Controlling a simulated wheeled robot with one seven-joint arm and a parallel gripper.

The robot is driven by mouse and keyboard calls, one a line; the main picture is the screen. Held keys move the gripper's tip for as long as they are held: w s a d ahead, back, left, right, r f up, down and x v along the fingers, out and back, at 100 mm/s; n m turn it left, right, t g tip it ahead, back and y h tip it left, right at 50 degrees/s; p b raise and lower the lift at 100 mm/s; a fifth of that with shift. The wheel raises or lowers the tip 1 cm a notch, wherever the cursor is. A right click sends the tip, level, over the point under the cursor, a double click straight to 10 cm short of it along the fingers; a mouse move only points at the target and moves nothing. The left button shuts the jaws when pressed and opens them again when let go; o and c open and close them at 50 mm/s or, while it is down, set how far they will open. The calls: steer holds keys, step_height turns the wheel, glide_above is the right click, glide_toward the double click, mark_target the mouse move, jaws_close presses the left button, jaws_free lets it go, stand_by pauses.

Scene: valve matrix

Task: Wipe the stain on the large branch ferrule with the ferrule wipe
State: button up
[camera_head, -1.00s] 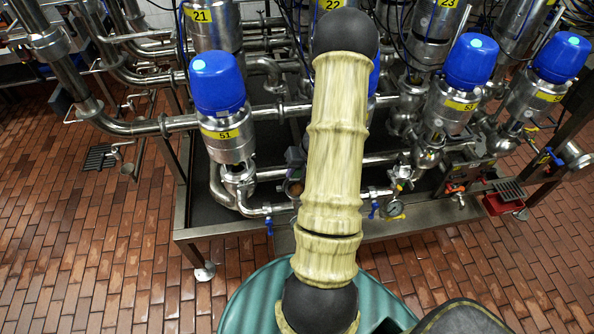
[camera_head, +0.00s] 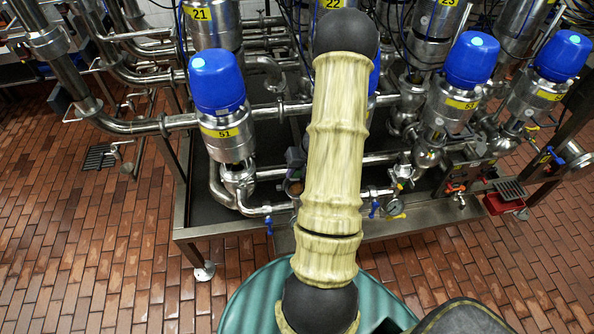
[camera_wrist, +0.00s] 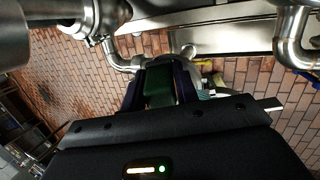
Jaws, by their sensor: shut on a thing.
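In the wrist view my gripper (camera_wrist: 162,76) has its two dark fingers closed on a dark green piece (camera_wrist: 160,88), which looks like the ferrule wipe. A pale, rounded metal part (camera_wrist: 200,80) shows just beyond the right finger; I cannot tell whether it is the large branch ferrule or whether the wipe touches it. No stain can be made out. In the head view my arm covers the middle of the scene and hides most of the gripper and the wipe.
Valve 51 (camera_head: 225,135) with its blue cap stands left of my arm, and valve 53 (camera_head: 452,105) stands right. Steel pipes crowd the frame around them. In the wrist view a curved pipe (camera_wrist: 118,55) lies left of the fingers and a large pipe (camera_wrist: 292,35) right.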

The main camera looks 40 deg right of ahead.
steer(key=shift+s+f, duration=0.1)
steer(key=shift+f, duration=0.05)
steer(key=shift+s+a+b, duration=0.3)
steer(key=shift+s+b, duration=0.2)
steer(key=shift+b, duration=0.15)
steer(key=shift+s+a+b, duration=0.55)
steer(key=shift+s, duration=0.3)
steer(key=shift+s+a+b, duration=0.3)
steer(key=shift+s+b, duration=0.2)
steer(key=shift+b, duration=0.1)
steer(key=shift+s+a+b, duration=0.6)
steer(key=shift+s+b, duration=0.05)
steer(key=shift+s, duration=0.3)
